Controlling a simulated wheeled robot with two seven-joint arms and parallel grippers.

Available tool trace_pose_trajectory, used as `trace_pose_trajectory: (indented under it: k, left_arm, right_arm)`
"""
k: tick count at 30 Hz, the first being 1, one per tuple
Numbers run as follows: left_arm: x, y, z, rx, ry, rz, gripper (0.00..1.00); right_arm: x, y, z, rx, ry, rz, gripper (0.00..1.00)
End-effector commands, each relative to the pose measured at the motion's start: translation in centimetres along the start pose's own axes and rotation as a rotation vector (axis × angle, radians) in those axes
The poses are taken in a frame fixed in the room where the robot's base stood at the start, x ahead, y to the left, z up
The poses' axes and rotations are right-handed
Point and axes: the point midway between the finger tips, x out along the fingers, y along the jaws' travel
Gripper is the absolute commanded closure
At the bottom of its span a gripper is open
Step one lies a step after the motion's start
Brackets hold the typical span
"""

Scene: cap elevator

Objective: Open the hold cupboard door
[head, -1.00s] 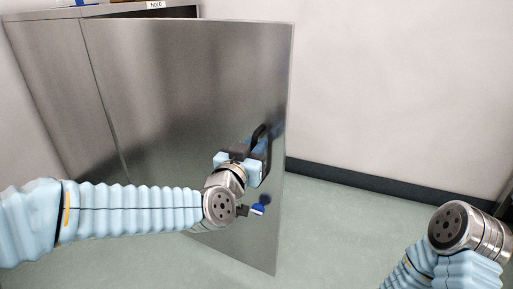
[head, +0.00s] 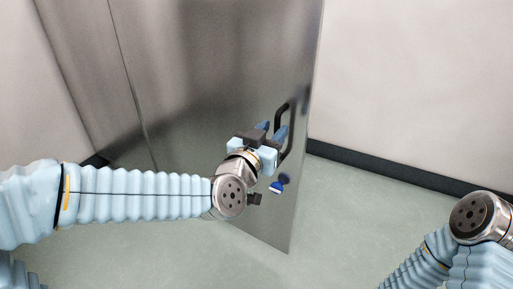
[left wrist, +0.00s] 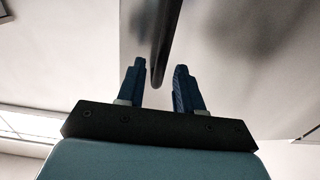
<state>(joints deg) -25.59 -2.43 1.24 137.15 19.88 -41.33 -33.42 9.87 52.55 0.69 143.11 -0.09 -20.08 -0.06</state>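The hold cupboard's steel door (head: 215,80) fills the middle of the head view and stands out at an angle, its free edge on the right. Its black bar handle (head: 283,125) is near that edge. My left gripper (head: 275,129) is at the handle, its blue fingers on either side of it. In the left wrist view the fingers (left wrist: 159,78) are apart, with the dark handle bar (left wrist: 162,42) running down between their tips. A gap shows beside the bar, so the grip looks open. My right arm shows at lower right; its gripper is out of view.
The cupboard's side (head: 72,60) is at the left. Pale green floor (head: 350,225) is clear to the right of the door. A pale wall (head: 420,80) with a dark skirting strip (head: 380,172) is behind.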

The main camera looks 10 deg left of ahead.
Motion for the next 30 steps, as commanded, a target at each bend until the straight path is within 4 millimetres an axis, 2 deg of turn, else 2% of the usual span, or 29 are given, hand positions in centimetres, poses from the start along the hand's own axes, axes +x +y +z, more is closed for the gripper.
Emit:
trace_pose_trajectory:
  k: [1,5,7,12,19,28,30]
  left_arm:
    - [-1.4,0.0,-0.3,0.000,0.003,0.001,0.64]
    - [-5.0,0.0,-0.3,0.001,0.003,0.001,0.64]
    - [-6.3,-0.1,0.6,-0.002,0.006,-0.003,0.64]
    - [-8.9,-0.1,0.5,-0.001,0.004,-0.003,0.64]
    - [-10.4,0.0,0.1,0.001,0.001,0.001,0.64]
    - [-10.4,0.1,0.0,0.001,-0.001,0.002,0.64]
    - [-10.0,0.0,0.6,-0.001,-0.018,0.002,0.64]
  right_arm:
    - [-0.3,-0.1,0.0,0.000,0.000,0.000,0.57]
    - [-0.8,-0.3,0.0,0.000,-0.002,0.000,0.57]
    - [0.9,0.3,0.0,-0.001,0.001,0.000,0.57]
    - [2.6,1.0,-0.1,0.001,0.005,0.000,0.57]
    - [3.2,1.2,-0.1,0.002,0.009,0.001,0.57]
    - [3.2,1.2,-0.1,0.002,0.009,0.001,0.57]
    - [3.2,1.2,-0.1,0.002,0.009,0.001,0.57]
